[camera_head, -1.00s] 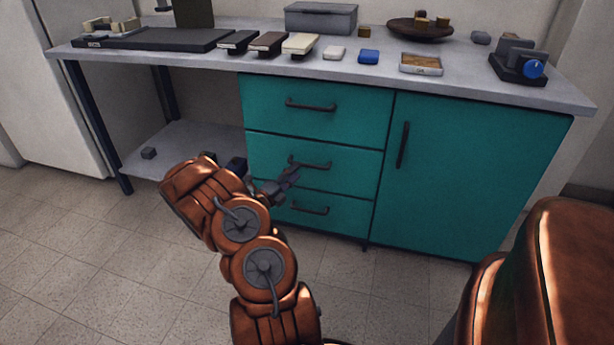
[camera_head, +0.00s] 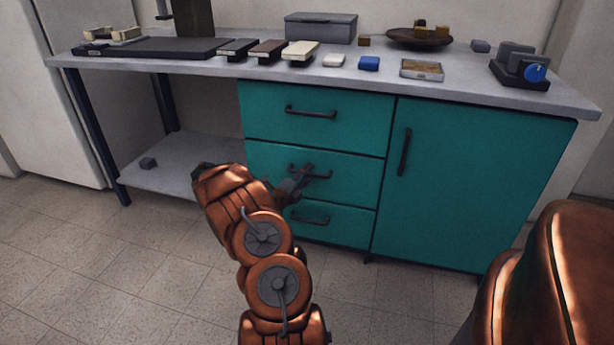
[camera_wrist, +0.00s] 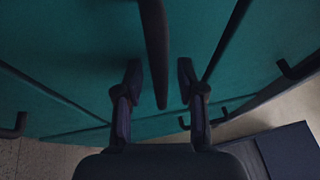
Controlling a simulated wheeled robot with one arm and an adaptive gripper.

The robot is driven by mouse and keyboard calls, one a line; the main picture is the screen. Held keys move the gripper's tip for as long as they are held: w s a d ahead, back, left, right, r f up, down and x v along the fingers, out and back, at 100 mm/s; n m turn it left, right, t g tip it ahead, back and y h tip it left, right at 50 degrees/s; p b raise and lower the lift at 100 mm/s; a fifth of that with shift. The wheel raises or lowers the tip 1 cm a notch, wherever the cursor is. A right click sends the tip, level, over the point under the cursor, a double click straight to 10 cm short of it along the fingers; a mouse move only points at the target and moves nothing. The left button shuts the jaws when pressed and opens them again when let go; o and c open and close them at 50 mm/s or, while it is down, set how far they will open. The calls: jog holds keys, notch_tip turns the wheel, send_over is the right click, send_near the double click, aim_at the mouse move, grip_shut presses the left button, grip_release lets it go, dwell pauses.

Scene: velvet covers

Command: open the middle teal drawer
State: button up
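The middle teal drawer (camera_head: 340,180) is in the left column of the cabinet, between an upper and a lower drawer, and looks closed. Its dark bar handle (camera_head: 322,175) is partly hidden by my gripper (camera_head: 303,176). In the wrist view the handle (camera_wrist: 155,45) runs from the top edge down between the two fingers of my gripper (camera_wrist: 160,82). The fingers are spread, with a visible gap on each side of the bar. I see no contact with it.
The upper drawer (camera_head: 270,110) and lower drawer (camera_head: 345,226) have similar handles. A teal door (camera_head: 470,180) is on the right. The grey counter (camera_head: 440,92) above carries several small items. An open shelf (camera_head: 175,170) is on the left. Tiled floor lies in front.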

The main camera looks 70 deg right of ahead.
grip_shut()
dwell(0.7)
